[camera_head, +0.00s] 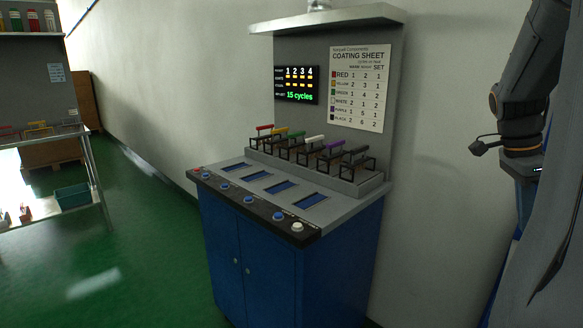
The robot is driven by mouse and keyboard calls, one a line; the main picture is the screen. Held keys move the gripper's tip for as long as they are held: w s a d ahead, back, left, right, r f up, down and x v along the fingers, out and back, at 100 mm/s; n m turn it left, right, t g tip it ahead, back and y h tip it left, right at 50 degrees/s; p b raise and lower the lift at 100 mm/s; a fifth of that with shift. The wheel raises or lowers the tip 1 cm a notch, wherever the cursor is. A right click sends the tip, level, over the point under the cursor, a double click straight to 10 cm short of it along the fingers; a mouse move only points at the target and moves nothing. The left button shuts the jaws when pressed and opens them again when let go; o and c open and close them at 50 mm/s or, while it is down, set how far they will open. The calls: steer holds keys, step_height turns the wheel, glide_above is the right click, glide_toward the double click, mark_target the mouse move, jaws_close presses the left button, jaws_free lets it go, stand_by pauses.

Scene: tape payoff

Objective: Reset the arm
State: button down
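My arm (522,110) hangs folded along the right edge, in front of the pale wall and to the right of the blue cabinet station. Its grey links run downward, with a dark joint and a small black part jutting left. My gripper's fingers do not show. A large grey part of my own body covers the lower right corner and hides what is behind it.
A blue cabinet station (285,255) has blue recesses, buttons and a rack of coloured-handled pieces (313,141). Above are a display (297,84) and a coating sheet (358,88). A table with a teal bin (73,196) stands left. Green floor between is clear.

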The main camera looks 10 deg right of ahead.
steer(key=w+a+f+n+t+y+p, duration=0.1)
steer(key=w+a+f+n, duration=0.2)
steer(key=a+n, duration=0.55)
steer(key=w+a+f+n+t+p, duration=0.1)
steer(key=w+a+f+n, duration=0.15)
steer(key=a, duration=1.05)
steer(key=s+a+f+n+y+p, duration=0.1)
steer(key=s+a+f+n, duration=0.1)
steer(key=a+n, duration=0.4)
steer(key=s+a+f+n+p, duration=0.1)
steer(key=s+a+n, duration=0.3)
steer(key=a, duration=0.9)
steer(key=f+n, duration=0.1)
steer(key=n, duration=0.2)
steer(key=shift+a+y+p, duration=0.3)
steer(key=shift+y+p, duration=0.05)
steer(key=shift+y, duration=0.05)
steer(key=shift+f, duration=0.1)
